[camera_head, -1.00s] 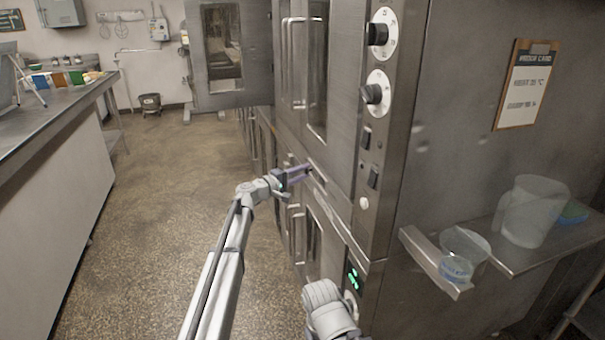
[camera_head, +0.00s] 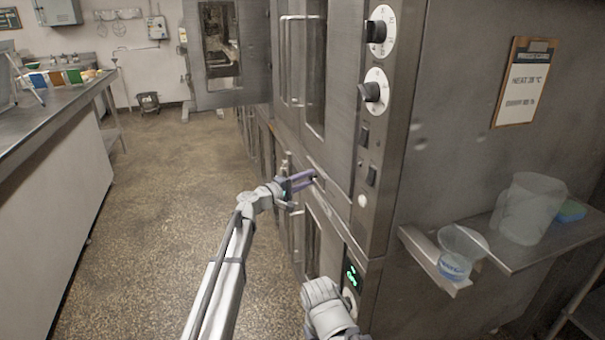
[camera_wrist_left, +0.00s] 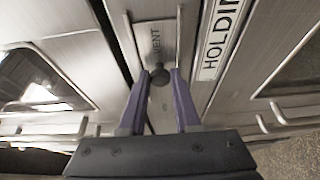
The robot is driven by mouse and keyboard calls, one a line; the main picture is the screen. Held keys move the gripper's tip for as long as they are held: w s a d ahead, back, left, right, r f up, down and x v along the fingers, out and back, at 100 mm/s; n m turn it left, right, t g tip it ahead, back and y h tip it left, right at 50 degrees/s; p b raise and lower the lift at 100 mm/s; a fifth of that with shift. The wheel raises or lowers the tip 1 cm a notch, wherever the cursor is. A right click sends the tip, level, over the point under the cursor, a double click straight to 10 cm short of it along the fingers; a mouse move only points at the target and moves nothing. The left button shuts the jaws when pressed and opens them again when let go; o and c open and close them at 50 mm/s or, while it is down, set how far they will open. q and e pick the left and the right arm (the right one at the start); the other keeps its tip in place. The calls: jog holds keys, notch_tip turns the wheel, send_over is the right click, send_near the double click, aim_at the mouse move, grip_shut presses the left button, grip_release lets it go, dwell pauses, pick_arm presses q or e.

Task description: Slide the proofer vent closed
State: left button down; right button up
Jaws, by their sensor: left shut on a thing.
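The proofer vent is a small metal slide plate (camera_wrist_left: 155,38) marked VENT, set between two rails in the left wrist view. A dark round knob (camera_wrist_left: 160,77) stands on it near the lower end. My left gripper (camera_wrist_left: 161,74) has its two purple fingers shut on this knob, one on each side. In the head view my left gripper (camera_head: 314,178) reaches the front of the steel proofer (camera_head: 345,140), at the band between the upper and lower doors. The fingers hide most of the vent there. My right gripper is not in view; only a white part of my right arm shows at the bottom.
Dials (camera_head: 376,92) and switches line the proofer's right front edge. A side shelf (camera_head: 510,250) holds a clear jug (camera_head: 530,208) and a small cup (camera_head: 456,254). Door handles (camera_wrist_left: 45,140) lie near the left gripper. The floor aisle (camera_head: 170,200) on the left is clear.

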pick_arm(q)
jog(key=shift+s+d, duration=0.15)
jog(key=shift+s, duration=0.4)
jog(key=shift+w, duration=0.1)
jog(key=c, duration=0.6)
grip_release()
jog(key=v, duration=0.8)
jog(key=shift+d, duration=0.1)
